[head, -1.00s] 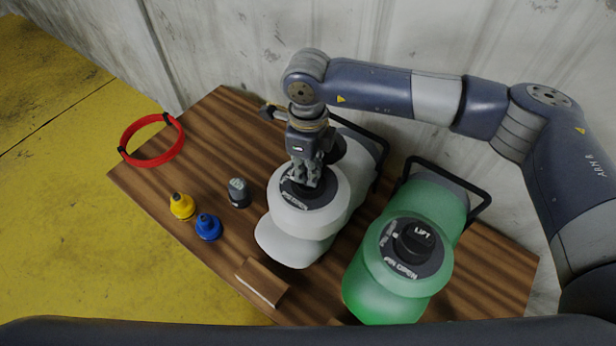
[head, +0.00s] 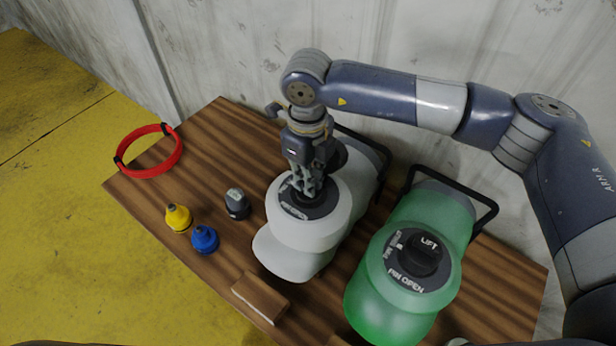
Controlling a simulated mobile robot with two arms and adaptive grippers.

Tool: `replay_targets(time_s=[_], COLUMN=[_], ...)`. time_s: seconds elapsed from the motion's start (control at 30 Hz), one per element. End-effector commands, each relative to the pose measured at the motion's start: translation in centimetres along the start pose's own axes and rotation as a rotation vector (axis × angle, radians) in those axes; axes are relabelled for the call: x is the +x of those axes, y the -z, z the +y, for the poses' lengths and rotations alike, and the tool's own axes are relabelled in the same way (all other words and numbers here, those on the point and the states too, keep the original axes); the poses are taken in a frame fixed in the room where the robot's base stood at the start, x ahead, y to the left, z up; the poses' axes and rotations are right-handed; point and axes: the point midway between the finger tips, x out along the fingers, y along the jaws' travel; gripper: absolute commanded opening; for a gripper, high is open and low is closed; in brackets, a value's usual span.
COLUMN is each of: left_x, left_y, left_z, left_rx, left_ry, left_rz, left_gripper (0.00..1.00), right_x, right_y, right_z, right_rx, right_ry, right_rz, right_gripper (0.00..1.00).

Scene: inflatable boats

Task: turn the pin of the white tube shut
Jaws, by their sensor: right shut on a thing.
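The white tube (head: 300,258) stands on the wooden table, with a dark round valve plate (head: 309,208) on its top. The pin sits in the middle of that plate and is mostly hidden by my fingers. My right gripper (head: 308,190) points down from above and is shut on the pin. The printed words on the plate are partly covered, so I cannot tell how the pin is turned. My left gripper is not in view.
A green tube (head: 400,310) with a black knob (head: 421,254) stands to the right. A dark grey cap (head: 237,204), a yellow cap (head: 178,217), a blue cap (head: 205,239), a wooden block (head: 260,297) and a red ring (head: 149,172) lie on the table (head: 220,140).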

Motion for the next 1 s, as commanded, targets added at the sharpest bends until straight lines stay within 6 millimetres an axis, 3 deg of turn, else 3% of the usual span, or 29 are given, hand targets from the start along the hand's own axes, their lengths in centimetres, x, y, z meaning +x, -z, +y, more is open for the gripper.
replay_targets(time_s=[0.03, 0.1, 0.17, 0.57, 0.67, 1.0], left_x=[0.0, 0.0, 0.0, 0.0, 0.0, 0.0], left_y=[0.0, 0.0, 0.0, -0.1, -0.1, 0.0], left_z=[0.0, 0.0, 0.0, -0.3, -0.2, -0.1], left_rx=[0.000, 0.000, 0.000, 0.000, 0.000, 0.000], left_ry=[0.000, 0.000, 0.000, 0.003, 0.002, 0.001], left_rz=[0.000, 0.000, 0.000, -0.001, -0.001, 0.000], left_gripper=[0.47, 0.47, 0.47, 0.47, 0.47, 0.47], right_x=[-0.3, -0.3, -0.3, -0.6, -1.9, -9.0], right_y=[-0.3, -0.3, -0.2, -0.1, -0.2, -0.2], right_z=[-0.1, -0.1, -0.1, -0.1, -0.1, -0.1], right_rx=[0.005, 0.005, 0.004, 0.001, 0.001, 0.001], right_ry=[0.003, 0.003, 0.003, 0.002, 0.003, 0.004], right_rz=[-0.010, -0.010, -0.009, -0.005, -0.007, -0.007], right_gripper=[0.00, 0.21, 0.30, 0.30, 0.30, 0.30])
